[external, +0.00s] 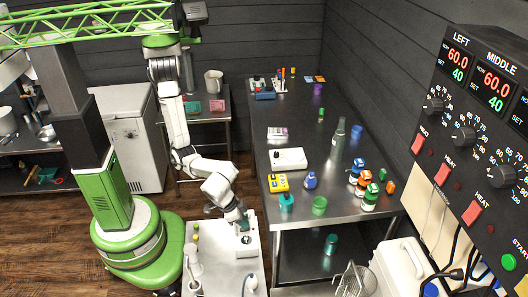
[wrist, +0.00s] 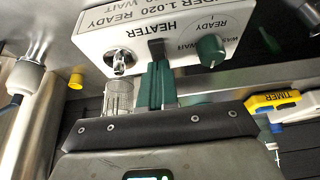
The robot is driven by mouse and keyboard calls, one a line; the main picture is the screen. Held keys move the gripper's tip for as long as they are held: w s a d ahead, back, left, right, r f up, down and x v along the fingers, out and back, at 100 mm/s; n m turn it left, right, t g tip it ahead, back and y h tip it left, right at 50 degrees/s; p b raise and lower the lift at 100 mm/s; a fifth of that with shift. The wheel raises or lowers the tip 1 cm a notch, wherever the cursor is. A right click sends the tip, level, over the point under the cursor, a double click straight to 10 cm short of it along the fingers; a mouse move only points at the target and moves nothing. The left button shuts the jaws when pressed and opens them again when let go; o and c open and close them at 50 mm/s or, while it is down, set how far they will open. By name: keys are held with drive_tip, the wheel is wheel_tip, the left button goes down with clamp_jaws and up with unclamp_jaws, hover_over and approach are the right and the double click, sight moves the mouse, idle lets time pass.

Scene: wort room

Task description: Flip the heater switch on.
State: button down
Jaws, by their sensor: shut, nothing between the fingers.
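The heater box (wrist: 185,22) is a white panel, seen upside down in the wrist view, with the word HEATER on its face. A chrome toggle switch (wrist: 120,62) sticks out of it near that word. A dark green knob (wrist: 211,50) with READY and WAIT marks is to the right. My gripper (wrist: 157,80) is shut and empty; its green fingers reach up to the panel between toggle and knob, with a dark shape at their tips. I cannot tell whether they touch. In the external view my gripper (external: 243,229) is low over the white box (external: 246,245).
A clear glass cylinder (wrist: 118,97) is just left of my fingers. A yellow cap (wrist: 76,80) and a metal fitting (wrist: 25,75) stand further left. A yellow timer (wrist: 272,100) lies to the right. The long steel table (external: 260,150) holds several cups and small items.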

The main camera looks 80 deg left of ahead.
drive_tip(key=shift+f, duration=0.25)
drive_tip(key=shift+w, duration=0.15)
drive_tip(key=shift+w+f, duration=0.15)
drive_tip(key=shift+f, duration=0.15)
drive_tip(key=shift+s+f+p, duration=0.2)
drive_tip(key=shift+s+p, duration=0.25)
drive_tip(key=shift+s, duration=0.5)
